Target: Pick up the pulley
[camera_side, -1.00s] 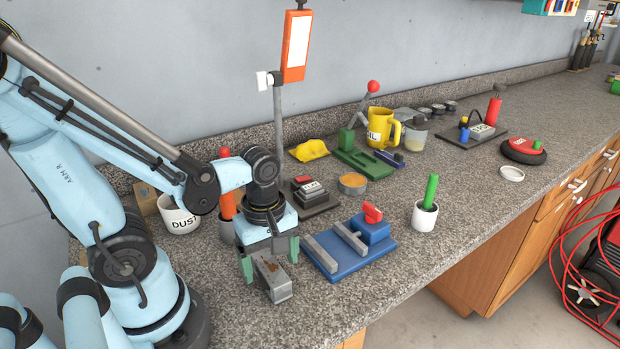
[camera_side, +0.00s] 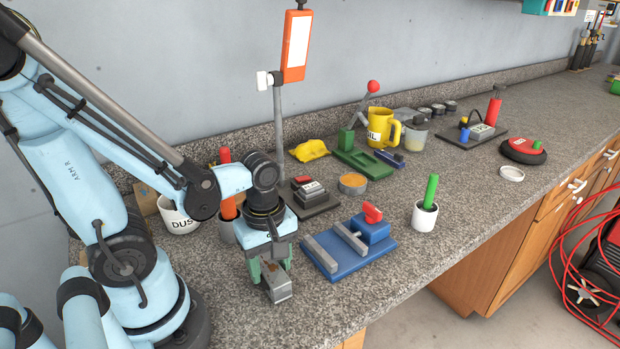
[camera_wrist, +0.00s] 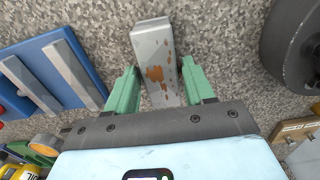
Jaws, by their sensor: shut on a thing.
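A grey, rust-spotted metal block (camera_side: 279,290) is on the granite worktop near its front edge; it also shows in the wrist view (camera_wrist: 152,45). No pulley wheel shows on it, and I cannot tell whether it is the pulley. My gripper (camera_side: 268,270) points down over the block, with its green fingers on either side of it, shut on it. The fingers also show in the wrist view (camera_wrist: 160,85). The block's near part is partly hidden between the fingers. It seems to rest on the worktop, with no clear gap beneath it.
A blue fixture (camera_side: 330,262) with grey bars and a red knob stands close to the right. A white cup (camera_side: 424,218) with a green handle is farther right. The dust pot (camera_side: 178,217) and a grey cup with an orange-red handle (camera_side: 228,205) stand behind my gripper.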

